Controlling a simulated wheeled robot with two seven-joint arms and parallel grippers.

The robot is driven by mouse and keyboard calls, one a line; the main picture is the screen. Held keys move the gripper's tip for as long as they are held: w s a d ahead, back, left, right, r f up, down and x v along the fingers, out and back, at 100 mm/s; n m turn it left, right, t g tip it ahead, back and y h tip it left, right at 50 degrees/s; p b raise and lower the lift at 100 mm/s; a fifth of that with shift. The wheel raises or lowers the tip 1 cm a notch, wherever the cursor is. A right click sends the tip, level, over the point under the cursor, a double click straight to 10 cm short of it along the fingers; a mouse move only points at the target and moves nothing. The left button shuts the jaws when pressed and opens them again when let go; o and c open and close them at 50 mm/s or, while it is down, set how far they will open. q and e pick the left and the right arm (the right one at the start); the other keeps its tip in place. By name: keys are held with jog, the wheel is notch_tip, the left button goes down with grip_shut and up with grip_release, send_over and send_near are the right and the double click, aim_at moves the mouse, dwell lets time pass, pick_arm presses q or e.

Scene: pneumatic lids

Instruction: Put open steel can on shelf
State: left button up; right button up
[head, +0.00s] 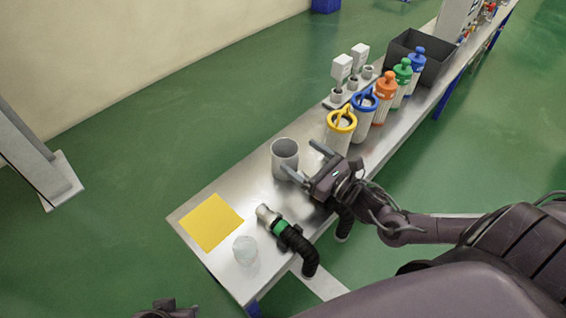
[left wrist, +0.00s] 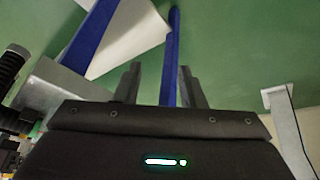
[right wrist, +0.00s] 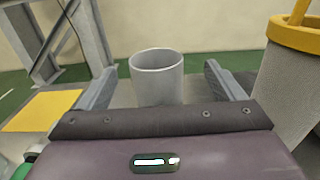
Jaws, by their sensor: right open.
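The open steel can (head: 285,160) stands upright on the metal bench, a plain grey cylinder with an open top. My right gripper (head: 300,157) is open beside it, its fingers pointing toward the can. In the right wrist view the can (right wrist: 157,82) shows ahead, between the lines of the spread fingers; its base is hidden by the gripper body. I cannot tell whether a finger touches it. My left gripper (left wrist: 160,88) is open and empty, low near the bench's blue legs. No shelf can be made out clearly.
A dark bin (head: 422,58) is farther back. A black hose tool (head: 290,238), a clear lump (head: 245,250) and a yellow square (head: 210,222) lie at the near end.

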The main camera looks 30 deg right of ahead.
aim_at(276, 143)
jog(key=x, duration=0.2)
jog(key=b+x, duration=0.1)
jog(key=x, duration=0.3)
jog(key=shift+a+f+b, duration=0.15)
jog(key=shift+a+b, duration=0.15)
jog(key=shift+a, duration=0.05)
pick_arm(q)
jog(key=shift+w+d+f+t+h, duration=0.1)
jog(key=shift+w+d+t+h, duration=0.15)
jog(key=shift+d, duration=0.3)
jog(key=shift+w+d+t+h, duration=0.1)
jog(key=shift+d+t+h, duration=0.15)
jog(key=shift+d, duration=0.25)
pick_arm(e)
jog(key=shift+c, duration=0.4)
jog(key=c, duration=1.2)
jog(key=shift+c, duration=1.3)
